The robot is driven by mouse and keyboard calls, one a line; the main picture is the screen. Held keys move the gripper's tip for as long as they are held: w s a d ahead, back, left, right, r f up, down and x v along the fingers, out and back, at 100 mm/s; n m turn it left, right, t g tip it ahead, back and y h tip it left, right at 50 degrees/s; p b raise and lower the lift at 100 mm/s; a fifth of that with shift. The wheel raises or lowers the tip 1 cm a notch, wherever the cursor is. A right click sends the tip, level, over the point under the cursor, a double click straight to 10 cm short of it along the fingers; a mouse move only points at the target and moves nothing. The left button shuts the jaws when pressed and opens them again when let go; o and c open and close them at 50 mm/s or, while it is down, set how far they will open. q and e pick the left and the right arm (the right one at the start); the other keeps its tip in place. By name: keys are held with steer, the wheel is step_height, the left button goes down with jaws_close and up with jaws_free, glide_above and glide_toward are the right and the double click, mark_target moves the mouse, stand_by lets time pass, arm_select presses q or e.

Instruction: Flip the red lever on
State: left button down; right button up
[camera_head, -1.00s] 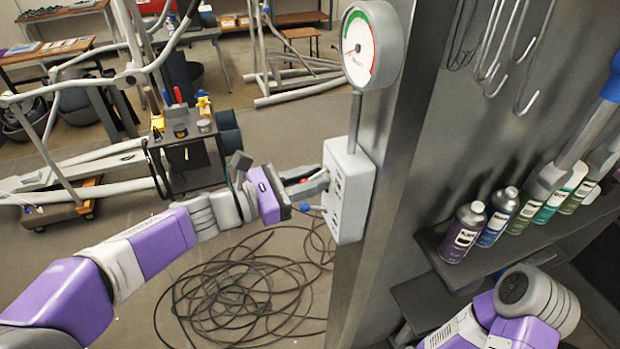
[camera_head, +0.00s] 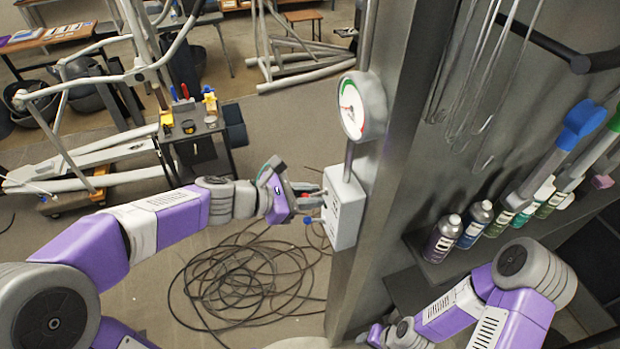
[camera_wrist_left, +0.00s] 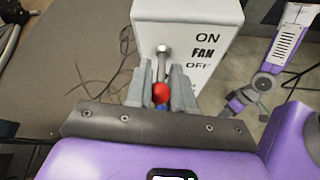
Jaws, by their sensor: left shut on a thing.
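The white switch box (camera_head: 345,208) is fixed to the side of a grey metal post, with ON, FAN and OFF lettering facing the left wrist view (camera_wrist_left: 205,50). The red lever knob (camera_wrist_left: 161,92) shows in the left wrist view, in front of a metal stalk (camera_wrist_left: 163,56) on the box. My left gripper (camera_head: 314,196) is at the box's left face; in the wrist view its fingers (camera_wrist_left: 160,86) are closed around the red knob. My right gripper (camera_head: 378,334) is low by the post, too small to read.
A blue knob (camera_head: 307,221) sits just below my left gripper. A round gauge (camera_head: 362,106) stands above the box. Spray cans (camera_head: 442,239) line a shelf on the right. Coiled black cable (camera_head: 240,280) lies on the floor.

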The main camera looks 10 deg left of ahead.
arm_select(q)
steer(key=shift+r+g+y+p, duration=0.4)
steer(key=shift+r+y+p, duration=0.15)
steer(key=shift+p, duration=0.4)
steer(key=shift+d+r+g+y+p, duration=0.1)
steer(key=shift+g+y+p, duration=0.2)
steer(key=shift+y+p, duration=0.2)
steer(key=shift+w+r+g+y+p, duration=0.15)
steer(key=shift+g+y+p, duration=0.2)
steer(key=shift+y, duration=0.2)
steer(key=shift+d+r+g+y, duration=0.1)
steer(key=shift+r+g+y, duration=0.05)
steer(key=shift+g+y, duration=0.45)
arm_select(e)
steer(key=shift+r, duration=2.35)
arm_select(q)
steer(key=shift+r+y, duration=0.15)
steer(key=shift+y, duration=0.15)
steer(key=c, duration=1.3)
jaws_free()
steer(key=shift+o, duration=1)
steer(key=shift+d, duration=0.1)
